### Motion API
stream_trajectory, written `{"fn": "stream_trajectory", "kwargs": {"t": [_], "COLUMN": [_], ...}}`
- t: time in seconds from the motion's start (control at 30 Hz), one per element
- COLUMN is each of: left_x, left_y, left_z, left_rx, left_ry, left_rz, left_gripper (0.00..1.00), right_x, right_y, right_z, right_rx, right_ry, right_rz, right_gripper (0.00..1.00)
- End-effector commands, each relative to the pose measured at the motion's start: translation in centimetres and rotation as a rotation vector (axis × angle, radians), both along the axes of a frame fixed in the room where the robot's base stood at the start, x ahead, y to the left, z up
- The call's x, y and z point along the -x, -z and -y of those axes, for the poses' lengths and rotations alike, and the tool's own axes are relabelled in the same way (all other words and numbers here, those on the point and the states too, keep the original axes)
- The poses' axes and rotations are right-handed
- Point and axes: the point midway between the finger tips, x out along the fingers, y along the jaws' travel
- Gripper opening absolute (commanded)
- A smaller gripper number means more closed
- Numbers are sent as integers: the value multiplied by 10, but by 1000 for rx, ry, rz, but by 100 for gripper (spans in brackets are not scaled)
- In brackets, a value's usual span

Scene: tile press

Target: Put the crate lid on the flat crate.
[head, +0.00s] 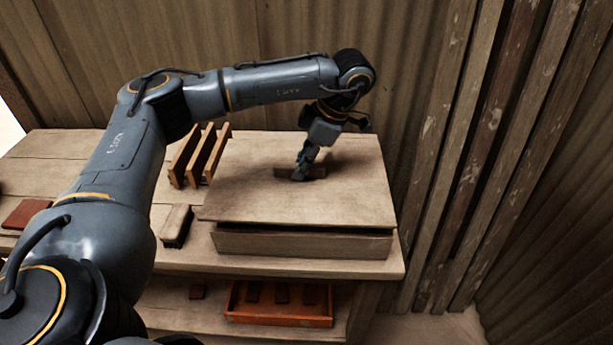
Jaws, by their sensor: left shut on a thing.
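The crate lid (245,190) is a wide, flat wooden board with a short dark handle (318,172) in its middle. My left gripper (300,174) points down from above and is shut on this handle. The flat crate (300,244) is directly under the lid, and only its front wall shows clearly. The lid covers nearly all of the crate's top and sticks out a little past its left front corner. A thin dark line runs between lid and crate at the front; I cannot tell whether the lid rests fully on the rim. My right gripper is not in view.
The crate is at the right end of a wooden bench (180,262). A slotted rack of upright brown boards (200,155) and a brush-like block (176,226) stand close on its left. A reddish tile (25,214) lies farther left. An orange tray (278,318) sits on the lower shelf.

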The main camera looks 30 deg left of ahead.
Motion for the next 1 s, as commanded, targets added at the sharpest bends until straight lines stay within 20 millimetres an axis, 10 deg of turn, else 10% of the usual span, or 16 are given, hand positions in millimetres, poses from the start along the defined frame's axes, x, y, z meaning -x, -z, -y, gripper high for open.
{"fn": "stream_trajectory", "kwargs": {"t": [0.8, 0.9, 1.0], "left_x": [-15, -15, -15], "left_y": [48, 49, 49], "left_z": [-1, -1, -1], "left_rx": [0, 0, 0], "left_ry": [1, 0, 0], "left_rz": [2, 1, 1], "left_gripper": [0, 36, 43], "right_x": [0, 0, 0], "right_y": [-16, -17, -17], "right_z": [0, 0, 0], "right_rx": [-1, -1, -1], "right_ry": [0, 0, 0], "right_rz": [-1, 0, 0], "right_gripper": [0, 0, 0]}}
